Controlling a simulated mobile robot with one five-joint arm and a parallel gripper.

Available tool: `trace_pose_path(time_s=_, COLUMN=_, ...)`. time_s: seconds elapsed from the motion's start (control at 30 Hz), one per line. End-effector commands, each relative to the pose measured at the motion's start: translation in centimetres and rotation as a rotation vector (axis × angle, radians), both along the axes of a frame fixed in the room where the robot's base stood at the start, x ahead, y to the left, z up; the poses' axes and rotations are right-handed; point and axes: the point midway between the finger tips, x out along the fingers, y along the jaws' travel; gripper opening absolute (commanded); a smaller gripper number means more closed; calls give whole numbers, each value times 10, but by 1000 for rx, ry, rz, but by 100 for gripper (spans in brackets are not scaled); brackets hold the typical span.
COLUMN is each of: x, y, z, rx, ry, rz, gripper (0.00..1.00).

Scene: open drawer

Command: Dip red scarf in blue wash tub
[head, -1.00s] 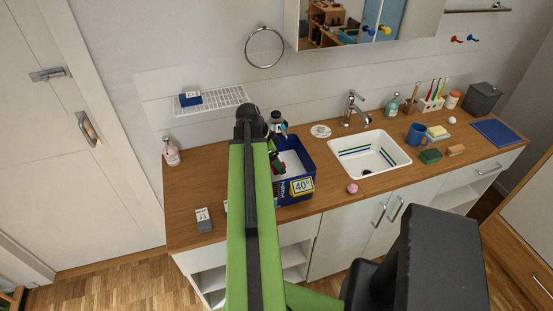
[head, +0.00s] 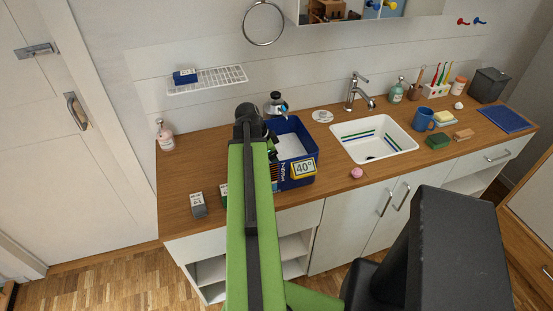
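The blue wash tub (head: 303,183) stands on the wooden counter, left of the sink, with a yellow-edged "40°" label on its front. Its pale inside is partly visible and looks empty there; my green arm covers its left side. I see no red scarf in the head view; it may be hidden behind my arm. My gripper is hidden behind the arm, whose dark elbow end lies at the tub's left edge. I cannot tell whether it holds anything.
The white sink (head: 400,136) and tap (head: 358,92) are right of the tub. A pink round thing (head: 357,173) lies at the counter's front edge. A grey box (head: 198,205) and pink bottle (head: 165,135) stand left. A wire shelf (head: 222,79) hangs above.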

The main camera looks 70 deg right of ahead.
Motion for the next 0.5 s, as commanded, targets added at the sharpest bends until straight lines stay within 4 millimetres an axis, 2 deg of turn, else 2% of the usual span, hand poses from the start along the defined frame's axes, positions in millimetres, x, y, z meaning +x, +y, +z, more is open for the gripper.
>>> trace_pose_path(time_s=0.2, x=9, y=-1, z=0, rx=0, ry=0, rz=0, gripper=34)
trace_pose_path(time_s=0.5, x=9, y=-1, z=0, rx=0, ry=0, rz=1, gripper=34)
